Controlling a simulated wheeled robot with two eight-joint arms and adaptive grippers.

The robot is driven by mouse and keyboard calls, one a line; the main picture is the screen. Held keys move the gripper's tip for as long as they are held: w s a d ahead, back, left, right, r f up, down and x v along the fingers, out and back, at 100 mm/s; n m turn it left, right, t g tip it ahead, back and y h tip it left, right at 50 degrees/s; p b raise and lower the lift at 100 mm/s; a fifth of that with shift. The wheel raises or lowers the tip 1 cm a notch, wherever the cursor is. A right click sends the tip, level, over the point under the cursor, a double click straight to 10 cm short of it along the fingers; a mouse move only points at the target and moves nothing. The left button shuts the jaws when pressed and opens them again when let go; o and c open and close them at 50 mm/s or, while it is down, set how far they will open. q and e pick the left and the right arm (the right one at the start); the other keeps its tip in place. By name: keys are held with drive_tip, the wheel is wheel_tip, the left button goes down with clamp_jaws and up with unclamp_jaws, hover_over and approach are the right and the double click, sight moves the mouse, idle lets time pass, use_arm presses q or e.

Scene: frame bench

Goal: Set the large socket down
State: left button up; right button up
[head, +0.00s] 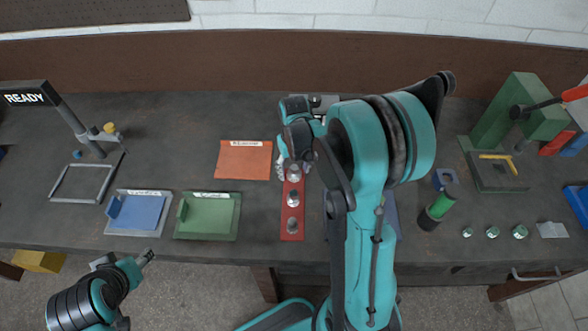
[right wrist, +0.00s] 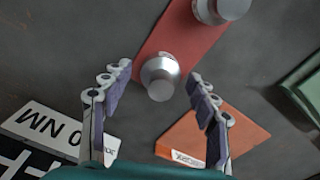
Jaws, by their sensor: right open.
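A red strip (head: 291,211) lies on the bench with silver sockets standing along it. The socket at its far end (head: 294,173) is between the fingers of my right gripper (head: 293,168). In the right wrist view the open fingers (right wrist: 157,98) stand on either side of this silver socket (right wrist: 160,77), with gaps to both. It stands on the red strip (right wrist: 188,42), and another socket (right wrist: 222,8) shows farther along. I cannot tell by size which is the large one. My left gripper (head: 146,256) is off the bench's front edge; its jaws are too small to judge.
An orange mat (head: 244,160) lies left of the strip, with green (head: 208,216) and blue (head: 137,212) trays nearer the front. A green-topped black cylinder (head: 438,205) and several small metal parts are at right. A green vise-like block (head: 505,120) stands far right.

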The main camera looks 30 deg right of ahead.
sight(294, 167)
wheel_tip(294, 167, up, 12)
drive_tip(key=p, duration=0.3)
drive_tip(key=s+a+r+n+t, duration=0.1)
drive_tip(key=s+a+r+t, duration=0.1)
drive_tip(key=s+a, duration=0.3)
drive_tip(key=s+a+r+t, duration=0.2)
drive_tip(key=s+a+t, duration=0.3)
drive_tip(key=s+a, duration=0.1)
drive_tip(key=shift+s+a+r+n, duration=0.15)
drive_tip(key=shift+s+r+n, duration=0.2)
drive_tip(key=shift+s, duration=0.3)
wheel_tip(294, 167, down, 7)
drive_tip(key=b, duration=0.7)
drive_tip(key=shift+f, duration=0.1)
